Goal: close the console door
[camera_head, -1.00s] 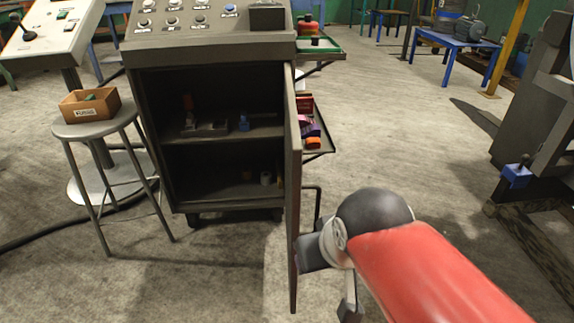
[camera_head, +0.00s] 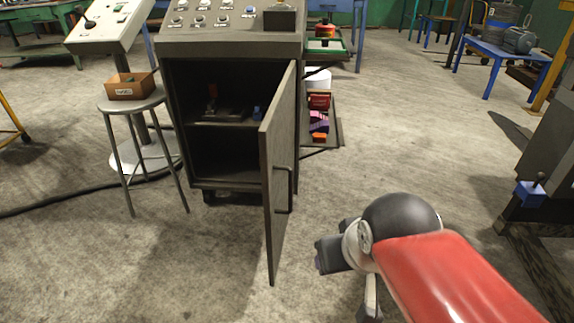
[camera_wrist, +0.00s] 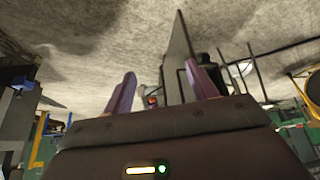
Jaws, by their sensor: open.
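The console (camera_head: 232,45) is a dark grey cabinet with buttons on its sloped top. Its front is open and shows two shelf spaces. The console door (camera_head: 279,160) stands swung out toward me, hinged at the right side, with a bar handle (camera_head: 284,190) on its right face. My gripper (camera_head: 322,256) is to the right of the door, apart from it; its fingers are small in the head view. In the wrist view my gripper (camera_wrist: 160,92) shows two purple fingers spread apart with nothing held between them. A grey upright panel, likely the door (camera_wrist: 180,60), shows beyond them.
A stool (camera_head: 132,103) with a wooden box (camera_head: 130,86) stands left of the console. A side shelf with colored items (camera_head: 319,121) is behind the door on the right. A dark machine (camera_head: 545,150) stands at far right. Floor around the door's front is clear.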

